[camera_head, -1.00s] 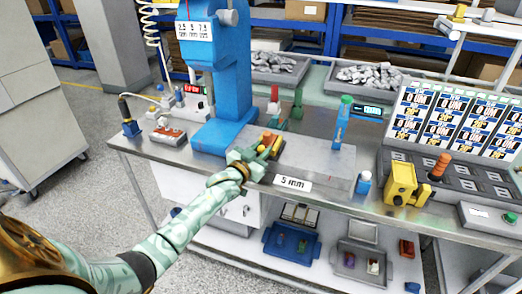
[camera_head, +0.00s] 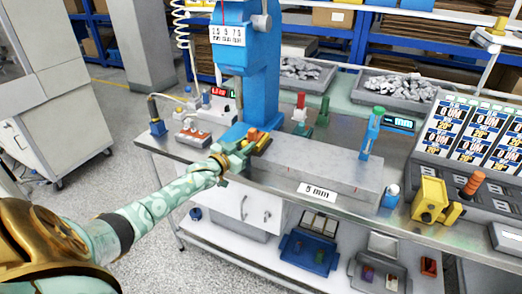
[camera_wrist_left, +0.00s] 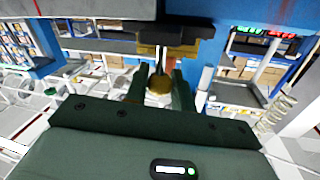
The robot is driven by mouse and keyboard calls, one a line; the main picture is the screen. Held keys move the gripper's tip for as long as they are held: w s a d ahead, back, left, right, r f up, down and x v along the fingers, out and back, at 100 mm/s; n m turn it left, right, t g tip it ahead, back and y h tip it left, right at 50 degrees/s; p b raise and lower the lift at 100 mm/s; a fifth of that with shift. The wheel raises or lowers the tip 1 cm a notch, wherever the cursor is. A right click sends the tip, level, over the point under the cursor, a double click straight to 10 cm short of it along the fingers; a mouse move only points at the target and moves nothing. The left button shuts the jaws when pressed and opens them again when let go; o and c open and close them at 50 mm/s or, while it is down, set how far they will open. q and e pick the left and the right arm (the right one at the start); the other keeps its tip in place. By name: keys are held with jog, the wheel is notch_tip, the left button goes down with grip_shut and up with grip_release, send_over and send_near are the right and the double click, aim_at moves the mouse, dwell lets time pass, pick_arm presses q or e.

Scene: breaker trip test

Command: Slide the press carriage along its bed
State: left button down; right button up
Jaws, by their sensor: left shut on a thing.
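A blue press (camera_head: 250,80) stands on the bench with a long grey bed (camera_head: 330,168) extending right from it, labelled "5 mm". A small carriage with yellow and orange parts (camera_head: 258,141) sits at the bed's left end, close to the press column. My left gripper (camera_head: 236,158) is at its near side. In the left wrist view, its dark fingers (camera_wrist_left: 161,88) are shut on a brass-coloured knob (camera_wrist_left: 159,74) below the stepped yellow and dark parts. The gripper partly hides the knob in the head view. My right gripper is not in view.
A blue-and-green post (camera_head: 372,135) stands at the bed's right end. A red-topped device (camera_head: 193,136) is left of the press.

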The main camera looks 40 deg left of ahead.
pick_arm(q)
jog(key=s+a+b, duration=0.1)
jog(key=a+b, duration=0.1)
jog(key=a, duration=0.5)
jog(key=shift+s, duration=0.35)
jog(key=shift+a, duration=0.15)
jog(key=c, duration=1.3)
grip_release()
jog(key=shift+c, duration=0.2)
jog(key=shift+o, duration=0.5)
jog(key=shift+a, duration=0.15)
jog(key=shift+s, duration=0.1)
